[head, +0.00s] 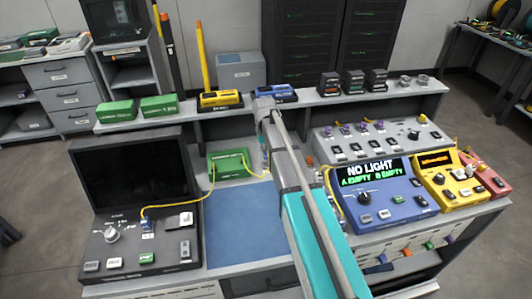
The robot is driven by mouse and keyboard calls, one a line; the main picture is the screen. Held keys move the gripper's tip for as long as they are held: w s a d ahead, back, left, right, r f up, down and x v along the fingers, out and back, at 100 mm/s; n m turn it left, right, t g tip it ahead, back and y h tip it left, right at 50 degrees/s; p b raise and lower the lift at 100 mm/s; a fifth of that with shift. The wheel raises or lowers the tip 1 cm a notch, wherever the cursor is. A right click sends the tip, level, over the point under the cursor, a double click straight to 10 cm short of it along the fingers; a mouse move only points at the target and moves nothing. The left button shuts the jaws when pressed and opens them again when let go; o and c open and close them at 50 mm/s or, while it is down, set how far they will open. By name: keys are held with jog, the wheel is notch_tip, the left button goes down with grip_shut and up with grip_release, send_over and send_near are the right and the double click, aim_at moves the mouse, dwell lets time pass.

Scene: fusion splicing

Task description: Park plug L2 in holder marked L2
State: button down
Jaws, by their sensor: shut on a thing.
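My arm reaches from the bottom of the head view to the back of the bench. My gripper (265,152) points down beside the green box (229,162), mostly hidden by my wrist and forearm. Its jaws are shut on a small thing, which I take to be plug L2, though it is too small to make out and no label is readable. A yellow cable runs from the green box toward my gripper. Another yellow cable runs from the box to the console (147,228) at left. I cannot pick out the holder marked L2.
A blue mat (240,225) lies clear in the middle. A blue device (377,200) reading "NO LIGHT", a yellow device (450,182) and a red one (484,176) stand at right. A grey knob panel (380,140) is behind them. The back shelf (190,117) carries several small boxes.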

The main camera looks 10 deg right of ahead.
jog(key=shift+f+b, duration=1.2)
jog(key=shift+f, duration=0.25)
jog(key=shift+f+b, duration=0.55)
dwell(0.8)
jog(key=shift+c, duration=2.3)
grip_release()
jog(key=shift+s, duration=0.1)
jog(key=s+r+p, duration=0.4)
jog(key=s, duration=0.7)
jog(key=s+r+t+p, duration=0.1)
jog(key=s+r+p, duration=0.3)
jog(key=s, duration=0.7)
jog(key=shift+a, duration=0.15)
